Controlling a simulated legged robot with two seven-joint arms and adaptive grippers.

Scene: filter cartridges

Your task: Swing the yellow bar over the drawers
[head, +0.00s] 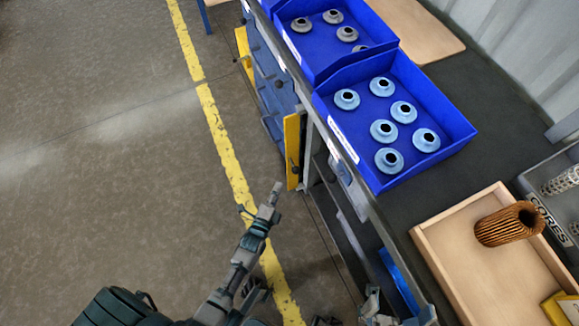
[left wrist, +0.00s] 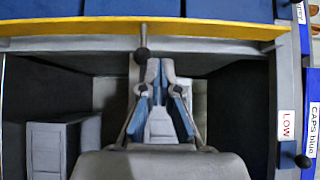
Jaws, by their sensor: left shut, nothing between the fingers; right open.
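The yellow bar (head: 292,140) stands at the near end of the blue-grey drawers (head: 268,75) on the bench's aisle side. In the left wrist view the yellow bar (left wrist: 215,29) runs across the top, with a dark round knob (left wrist: 141,55) on a short stem. My left gripper (head: 277,188) is shut and empty, just left of and below the bar's lower end. In the left wrist view its fingertips (left wrist: 160,68) are close to the knob; contact cannot be told. My right gripper (head: 396,310) is open at the bottom edge, partly cut off.
Blue bins with light blue caps (head: 383,131) and grey caps (head: 333,16) stand on the bench. A wooden tray (head: 440,258) holds a pleated brown filter (head: 508,224). A "LOW" label (left wrist: 286,125) is beside the compartment. The floor left of the bench is clear.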

